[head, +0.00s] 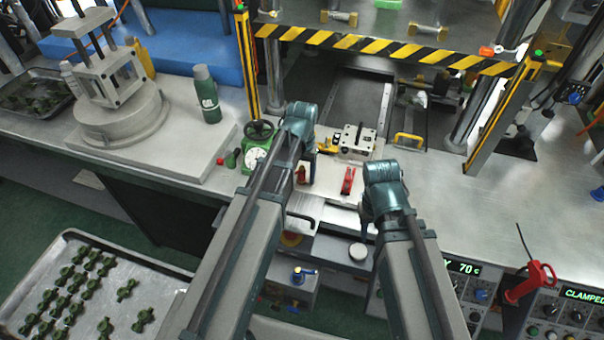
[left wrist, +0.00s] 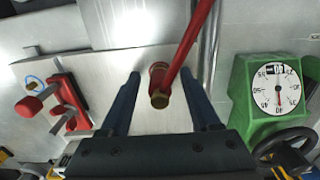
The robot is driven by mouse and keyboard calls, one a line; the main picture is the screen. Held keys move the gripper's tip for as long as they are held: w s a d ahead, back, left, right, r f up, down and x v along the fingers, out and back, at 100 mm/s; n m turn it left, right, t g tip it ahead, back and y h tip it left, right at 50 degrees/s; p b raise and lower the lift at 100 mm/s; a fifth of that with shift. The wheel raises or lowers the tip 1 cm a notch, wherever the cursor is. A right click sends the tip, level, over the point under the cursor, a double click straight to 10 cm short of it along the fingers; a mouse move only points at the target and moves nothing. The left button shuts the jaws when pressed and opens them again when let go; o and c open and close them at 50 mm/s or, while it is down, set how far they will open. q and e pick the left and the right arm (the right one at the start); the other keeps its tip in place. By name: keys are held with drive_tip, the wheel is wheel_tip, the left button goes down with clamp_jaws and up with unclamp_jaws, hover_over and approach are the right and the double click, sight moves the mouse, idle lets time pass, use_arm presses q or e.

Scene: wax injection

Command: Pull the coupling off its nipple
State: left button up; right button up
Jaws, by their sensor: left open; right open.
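In the head view a small reddish-brown part, probably the coupling (head: 301,176), shows beside my left gripper (head: 310,166). The nipple cannot be made out; the coupling and hose hide that spot. My right gripper (head: 367,222) is open, mostly hidden below its wrist, over the bench's front edge.
A green box with a dial (left wrist: 275,95) stands right of the coupling in the wrist view; a red toggle clamp (left wrist: 68,103) is to the left. In the head view a metal block (head: 356,140) stands behind. A tray of green parts (head: 62,250) is at lower left.

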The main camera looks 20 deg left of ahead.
sight(302, 167)
use_arm(q)
clamp_jaws()
idle(0.3)
idle(1.1)
drive_tip(key=shift+r, duration=0.1)
drive_tip(key=shift+r+p, duration=2.95)
drive_tip(key=shift+p, duration=0.1)
